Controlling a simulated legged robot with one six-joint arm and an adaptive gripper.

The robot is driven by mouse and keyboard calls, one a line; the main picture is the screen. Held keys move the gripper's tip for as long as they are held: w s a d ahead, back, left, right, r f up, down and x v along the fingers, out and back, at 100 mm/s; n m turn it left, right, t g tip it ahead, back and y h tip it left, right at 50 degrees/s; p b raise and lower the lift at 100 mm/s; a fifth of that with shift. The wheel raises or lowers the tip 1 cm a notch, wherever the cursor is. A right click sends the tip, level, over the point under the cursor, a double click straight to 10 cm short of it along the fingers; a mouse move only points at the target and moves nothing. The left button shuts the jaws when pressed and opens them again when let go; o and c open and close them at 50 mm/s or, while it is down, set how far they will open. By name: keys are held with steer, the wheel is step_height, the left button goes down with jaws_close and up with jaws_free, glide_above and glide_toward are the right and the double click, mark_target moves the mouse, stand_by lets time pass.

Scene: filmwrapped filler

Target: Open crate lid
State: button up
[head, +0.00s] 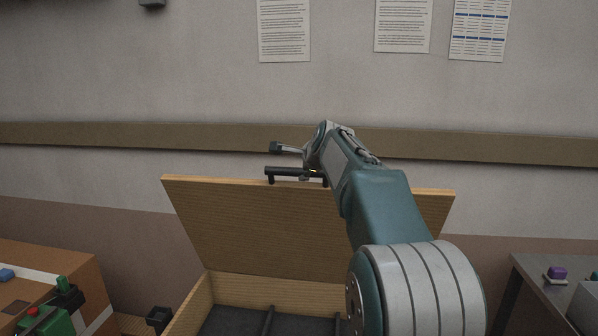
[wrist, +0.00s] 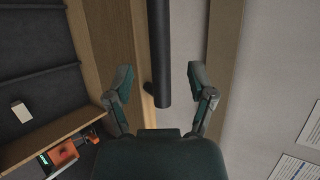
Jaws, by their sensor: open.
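The wooden crate (head: 196,302) stands in front of me with its lid (head: 250,228) raised steeply, so its dark, divided inside shows. A black bar handle (head: 285,171) sits on the lid's upper edge. My gripper (head: 291,158) is at the handle. In the wrist view its open fingers (wrist: 159,79) are spread on either side of the handle (wrist: 160,60), with a visible gap on both sides. The lid (wrist: 105,40) shows there beside the handle. My arm hides the right part of the lid and crate in the head view.
A brown box (head: 60,262) with green and red items stands at the left. A grey table (head: 545,290) with a purple item (head: 557,273) stands at the right. The wall with its beige rail (head: 110,134) is behind the lid. A small pale block (wrist: 21,111) lies inside the crate.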

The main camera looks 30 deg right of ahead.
steer(key=v, duration=0.4)
steer(key=shift+s+a+r, duration=0.1)
steer(key=shift+s, duration=0.1)
steer(key=s+a+f+n+g+y, duration=0.15)
steer(key=s+a+f+n, duration=0.25)
steer(key=s+a+n, duration=0.4)
steer(key=s+a+f+n+g, duration=0.25)
steer(key=s+a, duration=0.35)
steer(key=s, duration=0.3)
steer(key=s+a+f+n+g, duration=0.1)
steer(key=s+a+f+n, duration=0.1)
steer(key=s+f+n, duration=0.4)
steer(key=s+a+f+n+g, duration=0.1)
steer(key=s+a+f+n, duration=0.2)
steer(key=s, duration=1)
step_height(320, 180, down, 6)
steer(key=n, duration=0.3)
steer(key=shift+s+a, duration=0.25)
steer(key=shift+a, duration=0.05)
steer(key=shift+r, duration=0.15)
